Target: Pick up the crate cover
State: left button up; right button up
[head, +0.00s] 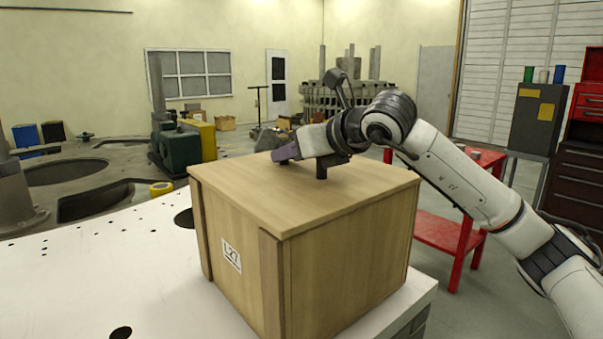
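A light wooden crate (345,270) labelled "L27" stands on a white plate. Its flat wooden cover (250,190) lies on top, level, with its edges close to the crate walls. My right gripper (305,158) is over the far part of the cover, reaching in from the right. A purple-grey tip points left, and a dark upright piece beside it comes down to the cover's surface. I cannot tell whether that piece is a finger or a handle, or whether the gripper is closed on anything. My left gripper is not in view.
The white plate (140,275) has round holes and a free area left of the crate. A red cart (445,232) stands behind on the right, near a dark cabinet (535,120) and a red tool chest (585,105). Machinery (180,145) stands at the back left.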

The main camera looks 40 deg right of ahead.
grip_shut()
dwell(1.0)
jog(key=shift+r, duration=0.2)
